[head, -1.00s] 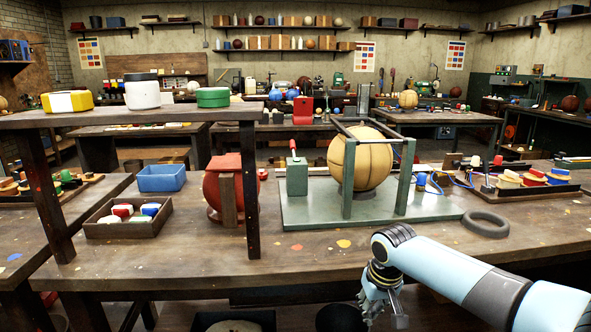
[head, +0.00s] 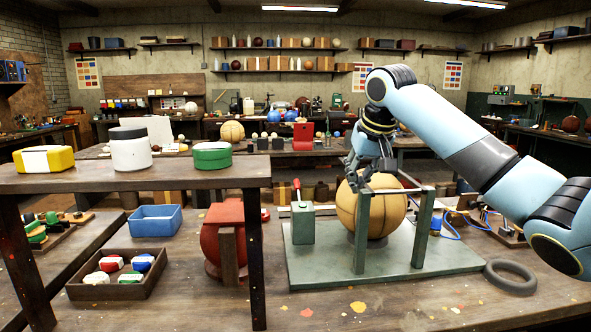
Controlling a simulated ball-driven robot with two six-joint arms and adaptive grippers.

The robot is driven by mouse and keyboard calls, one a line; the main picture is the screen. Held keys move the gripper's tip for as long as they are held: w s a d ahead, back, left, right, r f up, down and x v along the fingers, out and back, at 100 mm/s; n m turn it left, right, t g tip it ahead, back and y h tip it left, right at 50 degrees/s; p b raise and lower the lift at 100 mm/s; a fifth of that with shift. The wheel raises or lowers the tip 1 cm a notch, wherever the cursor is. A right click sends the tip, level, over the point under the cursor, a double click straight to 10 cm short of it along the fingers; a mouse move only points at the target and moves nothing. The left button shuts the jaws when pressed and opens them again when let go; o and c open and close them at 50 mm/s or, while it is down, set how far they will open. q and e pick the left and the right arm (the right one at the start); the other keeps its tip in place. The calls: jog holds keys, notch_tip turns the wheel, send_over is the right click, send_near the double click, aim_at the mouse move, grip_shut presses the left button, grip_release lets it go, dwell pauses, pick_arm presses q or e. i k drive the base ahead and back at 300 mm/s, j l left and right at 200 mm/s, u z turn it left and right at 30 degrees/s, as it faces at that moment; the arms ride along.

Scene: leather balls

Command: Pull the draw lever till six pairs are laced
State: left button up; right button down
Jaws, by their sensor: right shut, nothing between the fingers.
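The leather ball (head: 386,212), tan with dark seams, sits inside a green metal frame (head: 361,232) on a green base plate (head: 440,258). Left of the frame stands a green box (head: 303,226) with a small red-topped lever (head: 297,184), upright or nearly so. My right gripper (head: 356,177) is shut and empty, pointing down at the top of the frame, right of the lever and apart from it. It covers part of the frame's top and the ball's upper left; whether it touches them I cannot tell. Lacing is too small to make out. My left gripper is not in view.
A raised wooden shelf (head: 180,180) with a yellow box, a white jar and a green tin stands at left. A red ball (head: 213,240) in a stand is left of the plate. A grey ring (head: 510,278) lies at right.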

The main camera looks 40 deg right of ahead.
aim_at(297, 182)
jog(key=i+l, duration=0.2)
jog(key=i, duration=0.15)
jog(key=i+l, duration=0.15)
jog(key=i, duration=0.2)
jog(key=i+l, duration=0.2)
jog(key=i, duration=0.2)
